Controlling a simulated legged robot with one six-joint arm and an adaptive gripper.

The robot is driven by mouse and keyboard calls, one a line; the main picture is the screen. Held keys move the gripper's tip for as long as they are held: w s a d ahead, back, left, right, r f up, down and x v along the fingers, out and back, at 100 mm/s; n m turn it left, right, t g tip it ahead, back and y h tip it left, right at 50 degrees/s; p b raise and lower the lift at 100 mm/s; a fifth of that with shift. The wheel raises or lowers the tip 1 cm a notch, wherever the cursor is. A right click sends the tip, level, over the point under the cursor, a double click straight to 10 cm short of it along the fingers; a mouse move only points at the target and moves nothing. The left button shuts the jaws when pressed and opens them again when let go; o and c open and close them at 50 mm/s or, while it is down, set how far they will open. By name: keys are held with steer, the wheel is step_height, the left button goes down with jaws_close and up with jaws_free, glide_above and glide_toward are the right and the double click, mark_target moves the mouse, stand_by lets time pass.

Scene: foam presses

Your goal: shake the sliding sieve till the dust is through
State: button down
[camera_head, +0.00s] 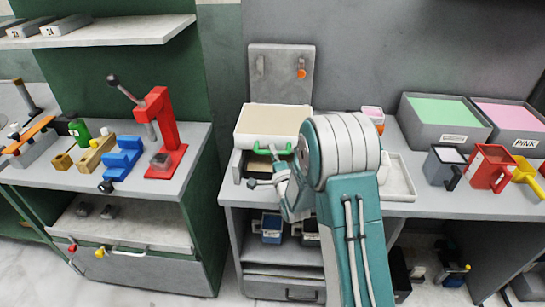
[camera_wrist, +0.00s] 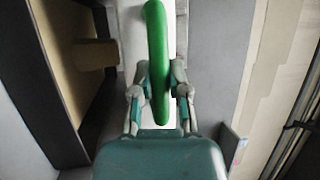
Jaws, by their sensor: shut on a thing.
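The sliding sieve (camera_head: 273,119) is a pale, shallow box with a tan bed, on a grey stand at the left end of the right-hand bench. Its green handle (camera_head: 264,150) sticks out at the front. In the wrist view the handle (camera_wrist: 156,50) runs between the fingers of my gripper (camera_wrist: 159,92), which is shut on it. In the head view my arm hides much of the gripper. A dark-walled space with a tan floor (camera_wrist: 58,25) shows beside the handle in the wrist view. I cannot tell dust from the tan bed.
A grey upright panel (camera_head: 282,73) with an orange knob stands behind the sieve. A pale tray (camera_head: 399,178) lies right of my arm. Bins of green foam (camera_head: 443,110) and pink foam (camera_head: 510,116), and several mugs, stand farther right. A red press (camera_head: 162,130) is on the left bench.

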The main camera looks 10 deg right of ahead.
mark_target(277, 145)
steer(key=w, duration=0.2)
steer(key=w+d, duration=0.1)
steer(key=w, duration=0.1)
steer(key=w+d, duration=0.1)
steer(key=w, duration=0.1)
steer(key=shift+w+f, duration=0.1)
steer(key=shift+f, duration=0.1)
steer(key=c, duration=0.7)
jaws_free()
steer(key=shift+f, duration=0.1)
steer(key=shift+o, duration=0.5)
steer(key=shift+w+d, duration=0.1)
steer(key=shift+w, duration=0.05)
steer(key=v, duration=1.2)
